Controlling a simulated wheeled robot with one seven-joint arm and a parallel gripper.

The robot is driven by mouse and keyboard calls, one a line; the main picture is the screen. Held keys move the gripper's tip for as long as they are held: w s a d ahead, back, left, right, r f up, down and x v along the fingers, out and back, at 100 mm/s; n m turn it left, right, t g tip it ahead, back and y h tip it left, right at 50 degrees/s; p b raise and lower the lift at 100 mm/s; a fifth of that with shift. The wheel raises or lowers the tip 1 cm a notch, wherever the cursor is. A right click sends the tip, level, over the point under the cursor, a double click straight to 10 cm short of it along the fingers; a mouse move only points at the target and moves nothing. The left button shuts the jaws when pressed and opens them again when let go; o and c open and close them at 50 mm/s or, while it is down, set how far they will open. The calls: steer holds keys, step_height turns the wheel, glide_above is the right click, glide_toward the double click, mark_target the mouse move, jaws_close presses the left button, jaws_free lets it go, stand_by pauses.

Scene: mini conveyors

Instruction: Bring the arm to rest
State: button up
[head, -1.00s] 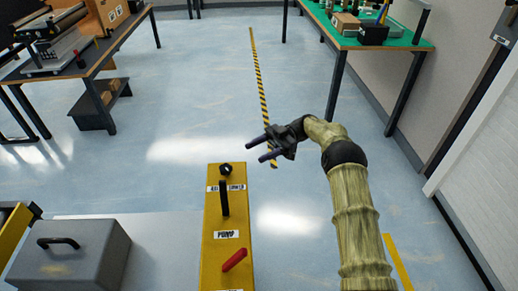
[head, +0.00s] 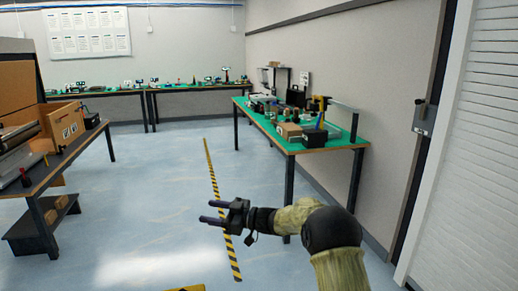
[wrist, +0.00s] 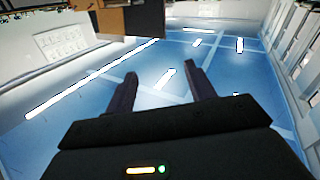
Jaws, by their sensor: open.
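My gripper (head: 214,211) is in the lower middle of the head view, held out in the air above the blue floor. Its two dark fingers point left and stand apart with nothing between them. My arm, in a straw-coloured sleeve with dark joints, reaches in from the lower right. In the wrist view, the two fingers of my gripper (wrist: 158,88) are spread, with only floor and light reflections beyond them.
A green-topped table (head: 334,146) with boxes and tools stands beyond my arm at the right wall. A workbench (head: 62,158) with a cardboard box is at the left. A striped floor line (head: 215,190) runs between them. The floor there is clear.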

steer(key=s+d+f+m+t+h, duration=0.1)
steer(key=s+d+m+t+h, duration=0.15)
steer(key=d+m+h, duration=0.6)
steer(key=s+d+f+m+t+h, duration=0.1)
steer(key=s+d+m+t+h, duration=0.25)
steer(key=d, duration=0.75)
steer(key=s+d+f+m+g+h, duration=0.2)
steer(key=s+d+f+g, duration=0.1)
steer(key=s, duration=0.6)
steer(key=s+d+f+m+g+h, duration=0.15)
steer(key=s+d, duration=0.25)
steer(key=s, duration=0.6)
steer(key=s+d+f+m+g+h, duration=0.2)
steer(key=s+d+f+g, duration=0.15)
steer(key=s, duration=0.55)
steer(key=w+p+v, duration=0.2)
steer(key=p+v, duration=0.8)
steer(key=w+r+p+v, duration=0.1)
steer(key=w+p+v, duration=0.1)
steer(key=p+v, duration=0.8)
steer(key=shift+a+p, duration=0.45)
steer(key=shift+p, duration=0.3)
steer(key=shift+w, duration=0.2)
steer(key=shift+c, duration=0.2)
